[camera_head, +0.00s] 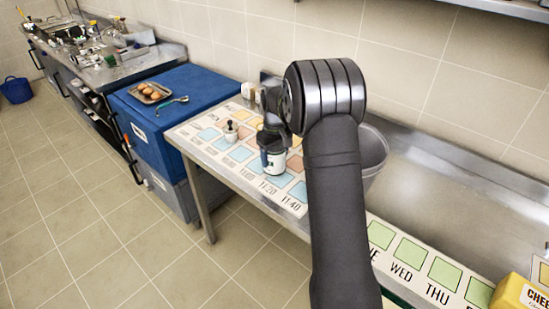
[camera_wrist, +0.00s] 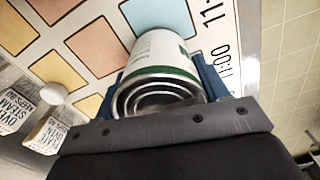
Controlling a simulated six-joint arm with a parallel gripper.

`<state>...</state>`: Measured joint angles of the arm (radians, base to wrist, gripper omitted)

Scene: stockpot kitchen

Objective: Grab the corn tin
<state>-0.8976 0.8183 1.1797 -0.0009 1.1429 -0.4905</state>
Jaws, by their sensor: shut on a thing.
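The corn tin (camera_wrist: 163,50), a white tin with a green band and ringed metal end, fills the middle of the wrist view. It also shows in the head view (camera_head: 274,163), partly covered by my gripper, over the mat of coloured squares. My gripper (camera_wrist: 163,80) is shut on it, with a blue finger on each side. In the head view my gripper (camera_head: 271,140) is at the tin's upper part, partly hidden by my arm. I cannot tell whether the tin touches the mat, and its wording is not readable.
The printed mat (camera_head: 186,134) lies on the steel table. A small white dark-knobbed thing (camera_head: 231,130) stands left of the tin. A grey pot (camera_head: 374,150) is right, behind my arm. A yellow box (camera_head: 520,292) is at lower right. A blue chest (camera_head: 175,110) stands left.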

